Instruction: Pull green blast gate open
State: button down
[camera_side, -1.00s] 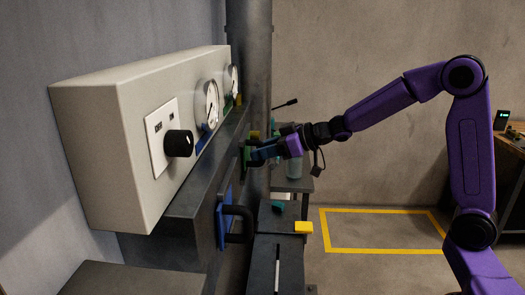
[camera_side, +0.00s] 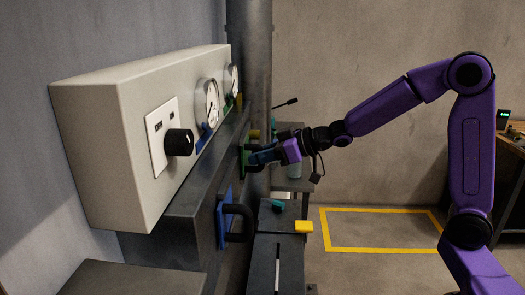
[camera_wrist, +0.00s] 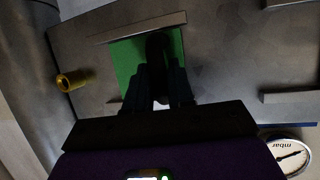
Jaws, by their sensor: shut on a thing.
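The green blast gate (camera_side: 245,149) is a small green plate with a dark handle, set in the dark hopper front in the side view. In the wrist view the green plate (camera_wrist: 128,60) lies beneath a metal lip, with its dark handle (camera_wrist: 158,48) standing in front. My gripper (camera_side: 256,156) reaches the gate from the right. In the wrist view my gripper (camera_wrist: 158,85) is shut on the handle, with a dark finger on each side. The fingers hide part of the handle and plate.
A blue gate (camera_side: 224,218) with a dark handle sits nearer the camera. A yellow block (camera_side: 304,227) and a teal block (camera_side: 278,206) lie below. A grey panel (camera_side: 100,150) with a black knob (camera_side: 179,143) overhangs the left. A brass fitting (camera_wrist: 75,80) projects beside the green gate.

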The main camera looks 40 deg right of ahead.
jog(key=shift+s+a, duration=1.05)
jog(key=c, duration=1.1)
grip_release()
jog(key=v, duration=1.7)
jog(key=shift+s+d, duration=0.15)
jog(key=shift+d, duration=0.05)
